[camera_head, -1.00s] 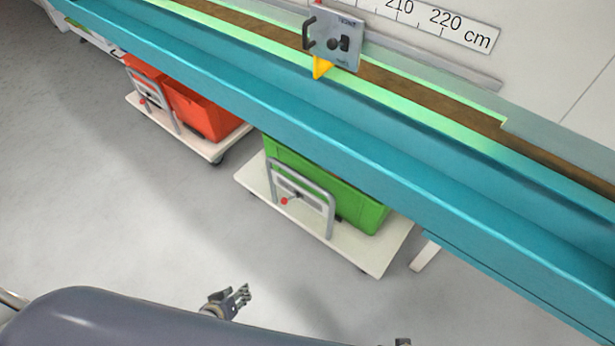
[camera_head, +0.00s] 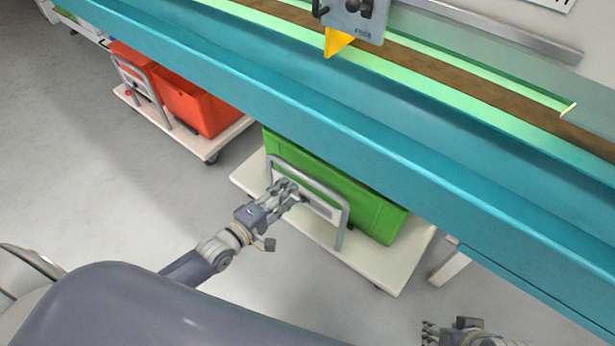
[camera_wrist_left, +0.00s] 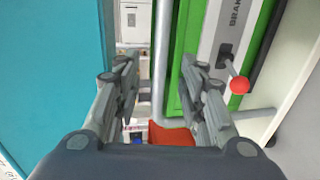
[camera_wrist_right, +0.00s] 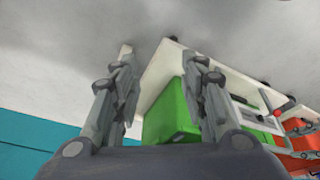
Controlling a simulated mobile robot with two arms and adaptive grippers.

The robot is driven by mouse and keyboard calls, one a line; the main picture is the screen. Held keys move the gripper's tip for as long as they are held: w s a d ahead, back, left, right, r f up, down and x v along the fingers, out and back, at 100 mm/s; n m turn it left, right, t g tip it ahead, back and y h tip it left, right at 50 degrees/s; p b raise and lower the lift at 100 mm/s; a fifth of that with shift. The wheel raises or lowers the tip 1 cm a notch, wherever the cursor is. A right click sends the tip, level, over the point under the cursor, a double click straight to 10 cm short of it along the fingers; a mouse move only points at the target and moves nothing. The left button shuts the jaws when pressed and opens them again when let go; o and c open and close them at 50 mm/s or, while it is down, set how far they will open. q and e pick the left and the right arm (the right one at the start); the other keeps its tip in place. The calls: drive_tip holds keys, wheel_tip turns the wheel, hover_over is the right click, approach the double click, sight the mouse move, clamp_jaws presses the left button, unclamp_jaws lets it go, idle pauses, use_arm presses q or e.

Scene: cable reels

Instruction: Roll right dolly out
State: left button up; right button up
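The right dolly (camera_head: 385,268) is a white platform on castors, partly under the teal bench. It carries a green crate (camera_head: 372,208) and has a grey tube handle (camera_head: 344,226) at its front. In the left wrist view the handle tube (camera_wrist_left: 162,60) runs between the spread fingers, apparently untouched. A brake lever with a red knob (camera_wrist_left: 239,85) sits beside it on the panel. My left gripper (camera_head: 291,190) is open at the handle and hides part of the panel. My right gripper (camera_head: 428,332) is open and empty, low and right, in front of the dolly.
A second white dolly (camera_head: 190,143) with a red crate (camera_head: 207,112) stands to the left under the bench. The teal bench (camera_head: 330,140) overhangs both dollies. A bench leg (camera_head: 446,265) stands close to the right dolly's right side. The floor in front is clear.

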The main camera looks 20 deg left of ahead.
sight(305, 178)
use_arm(q)
drive_tip(key=b+x, duration=0.2)
drive_tip(key=x, duration=0.7)
drive_tip(key=shift+w+d, duration=0.1)
drive_tip(key=shift+w, duration=0.15)
use_arm(e)
drive_tip(key=w+a+t, duration=0.2)
drive_tip(key=w+t, duration=0.1)
drive_tip(key=w, duration=0.3)
drive_tip(key=shift+w+r+y, duration=0.2)
drive_tip(key=shift+w+y, duration=0.15)
drive_tip(key=shift+y, duration=0.05)
use_arm(q)
drive_tip(key=shift+f, duration=0.1)
clamp_jaws()
